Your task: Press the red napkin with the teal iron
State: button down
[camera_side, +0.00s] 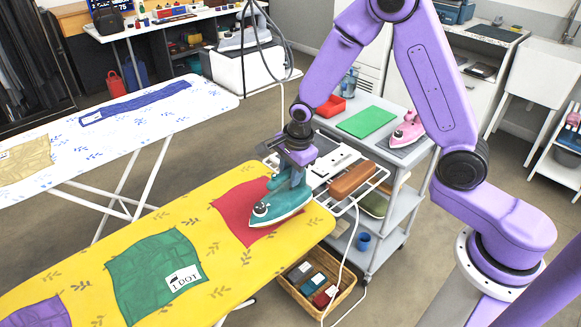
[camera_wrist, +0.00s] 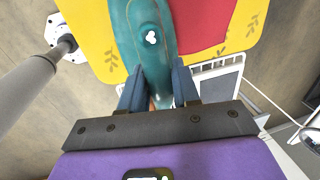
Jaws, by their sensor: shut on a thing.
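The teal iron (camera_side: 279,204) is upright at the right end of the yellow ironing board (camera_side: 190,215), over the right part of the red napkin (camera_side: 236,212). Its sole looks to be on or just above the cloth; I cannot tell which. My gripper (camera_side: 297,170) is shut on the iron's handle from above. In the wrist view, the iron (camera_wrist: 143,40) sits between my two blue-grey fingers (camera_wrist: 158,88), and the red napkin (camera_wrist: 200,25) shows on its right. The iron hides part of the napkin.
A green napkin (camera_side: 150,275) and a purple napkin (camera_side: 40,314) lie further left on the board. A grey trolley (camera_side: 393,205) with a pink iron (camera_side: 407,131) stands close behind its right end. A wicker basket (camera_side: 346,285) is below. A white cord (camera_side: 354,240) hangs by the trolley.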

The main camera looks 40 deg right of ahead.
jog(key=shift+r, duration=0.15)
notch_tip(320, 180, up, 2)
jog(key=shift+w+r, duration=0.15)
jog(key=shift+r, duration=0.85)
